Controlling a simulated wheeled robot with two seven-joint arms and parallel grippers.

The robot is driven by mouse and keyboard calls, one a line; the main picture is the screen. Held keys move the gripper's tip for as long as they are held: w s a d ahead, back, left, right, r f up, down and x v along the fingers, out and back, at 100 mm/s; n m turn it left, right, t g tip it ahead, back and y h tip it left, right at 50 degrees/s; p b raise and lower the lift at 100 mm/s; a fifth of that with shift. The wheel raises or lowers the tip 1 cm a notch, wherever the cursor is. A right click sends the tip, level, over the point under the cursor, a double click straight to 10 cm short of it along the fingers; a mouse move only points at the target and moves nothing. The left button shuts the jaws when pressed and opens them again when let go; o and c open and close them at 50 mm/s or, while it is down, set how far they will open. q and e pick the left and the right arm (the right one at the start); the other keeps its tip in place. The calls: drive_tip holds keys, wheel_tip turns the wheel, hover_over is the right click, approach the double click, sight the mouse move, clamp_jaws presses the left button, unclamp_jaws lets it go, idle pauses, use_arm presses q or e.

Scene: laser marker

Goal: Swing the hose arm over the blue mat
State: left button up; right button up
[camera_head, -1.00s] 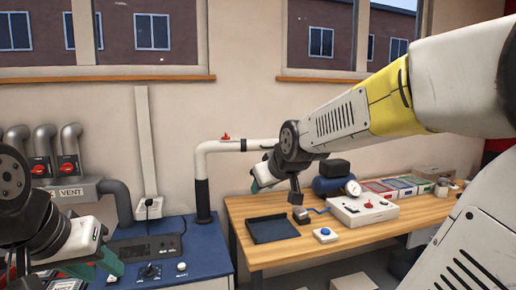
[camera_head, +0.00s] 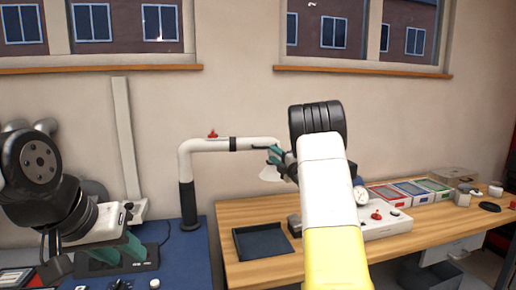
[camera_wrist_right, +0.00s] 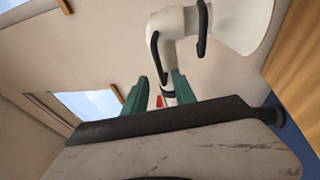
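The hose arm (camera_head: 204,148) is a white bent pipe on a dark post, its horizontal part reaching right, with a red knob (camera_head: 212,135) on top. A pale hood (camera_head: 270,174) hangs at its right end, partly hidden; the hood also shows in the wrist view (camera_wrist_right: 248,22). My right gripper (camera_head: 276,153) is at that end, teal fingers apart in the wrist view (camera_wrist_right: 160,80), with the pipe beyond them. Contact is unclear. A flat dark-blue mat or tray (camera_head: 262,241) lies on the wooden table, right of the post. My left gripper (camera_head: 122,250) hangs over the blue bench.
The wooden table (camera_head: 238,214) carries a white control box (camera_head: 388,226) with red knobs, coloured trays (camera_head: 410,190) and small items at right. The blue bench top (camera_head: 186,250) holds equipment below my left gripper. My right forearm hides the table's middle.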

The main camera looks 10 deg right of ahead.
drive_tip(key=x, duration=0.7)
drive_tip(key=shift+w+a+r, duration=0.1)
drive_tip(key=shift+c, duration=0.2)
clamp_jaws()
idle(1.1)
